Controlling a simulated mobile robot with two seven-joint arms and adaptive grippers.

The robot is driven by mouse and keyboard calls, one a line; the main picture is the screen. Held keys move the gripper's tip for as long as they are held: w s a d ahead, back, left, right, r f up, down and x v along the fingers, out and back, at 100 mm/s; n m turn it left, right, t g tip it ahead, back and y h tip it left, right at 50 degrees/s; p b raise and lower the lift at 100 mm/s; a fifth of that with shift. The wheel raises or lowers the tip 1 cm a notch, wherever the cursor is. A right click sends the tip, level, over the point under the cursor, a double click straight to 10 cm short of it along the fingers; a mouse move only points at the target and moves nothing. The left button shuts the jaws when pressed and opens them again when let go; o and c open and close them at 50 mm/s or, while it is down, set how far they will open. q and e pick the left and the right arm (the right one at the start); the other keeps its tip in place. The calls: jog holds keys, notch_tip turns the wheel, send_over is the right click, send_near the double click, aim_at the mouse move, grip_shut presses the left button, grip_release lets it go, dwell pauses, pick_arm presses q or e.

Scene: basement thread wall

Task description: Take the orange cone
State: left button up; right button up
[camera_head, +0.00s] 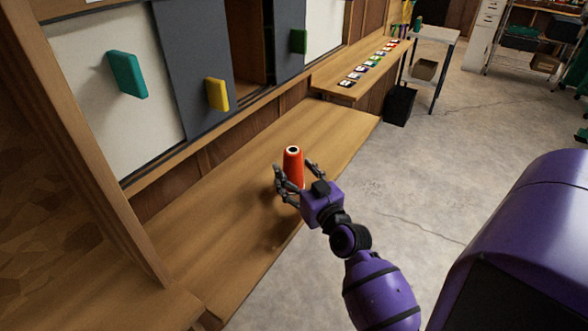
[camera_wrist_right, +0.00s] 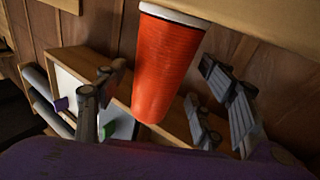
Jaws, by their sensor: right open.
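The orange cone (camera_head: 293,166) stands upright on the wooden bench (camera_head: 225,225) in the head view. It is a tall tapered spool shape with a pale rim and a dark hole at the top. My right gripper (camera_head: 297,172) is open, with its fingers on either side of the cone. In the right wrist view the cone (camera_wrist_right: 168,65) lies between the spread fingers of the gripper (camera_wrist_right: 160,100). I cannot tell whether any finger touches it. The cone's lower part is partly hidden by the gripper in the head view. My left gripper is not in view.
A cabinet with teal (camera_head: 127,74), yellow (camera_head: 217,94) and green (camera_head: 298,41) handles stands behind the bench. A higher shelf holds a row of small coloured cards (camera_head: 367,66). A black bin (camera_head: 399,105) stands on the floor beyond. The bench around the cone is clear.

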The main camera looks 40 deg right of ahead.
jog(key=shift+w+d, duration=0.1)
jog(key=shift+w, duration=0.45)
jog(key=shift+w+f, duration=0.15)
jog(key=shift+w, duration=0.05)
jog(key=c, duration=1.3)
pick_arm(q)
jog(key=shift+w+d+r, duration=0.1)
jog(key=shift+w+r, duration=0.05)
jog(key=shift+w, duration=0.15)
pick_arm(e)
jog(key=shift+c, duration=0.2)
